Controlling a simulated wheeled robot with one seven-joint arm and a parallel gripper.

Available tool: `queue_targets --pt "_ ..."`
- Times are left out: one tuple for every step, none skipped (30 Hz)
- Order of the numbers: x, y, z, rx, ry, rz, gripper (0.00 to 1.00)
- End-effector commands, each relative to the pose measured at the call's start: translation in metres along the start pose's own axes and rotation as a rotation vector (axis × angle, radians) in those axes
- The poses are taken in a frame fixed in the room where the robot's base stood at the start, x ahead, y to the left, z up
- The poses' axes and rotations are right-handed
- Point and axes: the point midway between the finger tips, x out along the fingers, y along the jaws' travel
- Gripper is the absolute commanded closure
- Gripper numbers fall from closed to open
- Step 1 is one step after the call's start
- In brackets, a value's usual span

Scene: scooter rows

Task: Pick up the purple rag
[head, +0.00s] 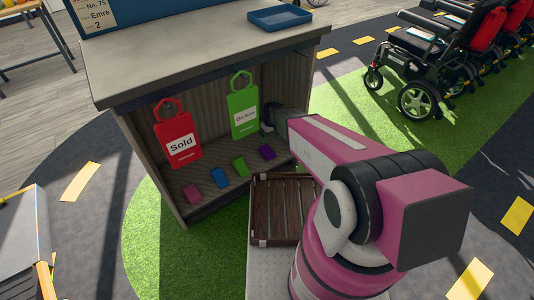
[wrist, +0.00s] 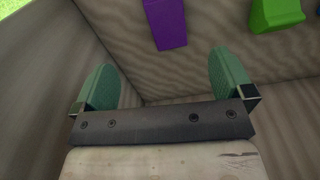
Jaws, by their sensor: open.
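The purple rag (head: 267,152) lies on the lower shelf of the cabinet, at the right end of a row of small coloured pieces. It also shows in the wrist view (wrist: 166,22) at the top, cut off by the frame edge. My gripper (wrist: 164,82) is open and empty, with a green pad on each finger. In the wrist view the rag lies beyond the fingertips, between their lines, and does not touch them. In the head view my gripper (head: 268,122) is at the right side of the cabinet opening, above the rag and largely hidden by my arm.
A green piece (head: 240,167), a blue piece (head: 219,178) and a pink piece (head: 193,194) share the shelf. Red "Sold" (head: 178,140) and green (head: 243,105) tags hang in the opening. The cabinet's top (head: 190,50) is overhead, with a blue tray (head: 280,18).

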Motion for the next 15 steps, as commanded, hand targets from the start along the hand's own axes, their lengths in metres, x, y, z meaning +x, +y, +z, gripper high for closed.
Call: queue_targets --pt "0.018 -0.006 -0.014 -0.026 -0.003 -0.001 0.01" --pt "0.024 -0.009 -0.017 -0.038 -0.002 -0.001 0.01" --pt "0.03 -0.012 -0.02 -0.049 -0.002 -0.001 0.01" --pt "0.033 -0.013 -0.022 -0.056 -0.001 0.0 0.01" --pt "0.037 -0.015 -0.023 -0.062 -0.001 0.0 0.01" --pt "0.04 -0.016 -0.024 -0.067 -0.001 0.0 0.01" --pt "0.043 -0.017 -0.024 -0.069 -0.001 -0.001 0.01" --pt "0.045 -0.017 -0.024 -0.07 -0.002 -0.001 0.01" --pt "0.049 -0.017 -0.024 -0.07 -0.002 -0.001 0.01" --pt "0.052 -0.017 -0.024 -0.07 -0.002 -0.001 0.01" --pt "0.056 -0.017 -0.024 -0.07 -0.002 -0.001 0.01" --pt "0.062 -0.016 -0.025 -0.069 -0.002 -0.001 0.01" --pt "0.067 -0.016 -0.025 -0.069 -0.002 -0.001 0.01" --pt "0.072 -0.016 -0.025 -0.069 -0.002 -0.001 0.01" --pt "0.078 -0.016 -0.025 -0.068 -0.002 -0.001 0.01"
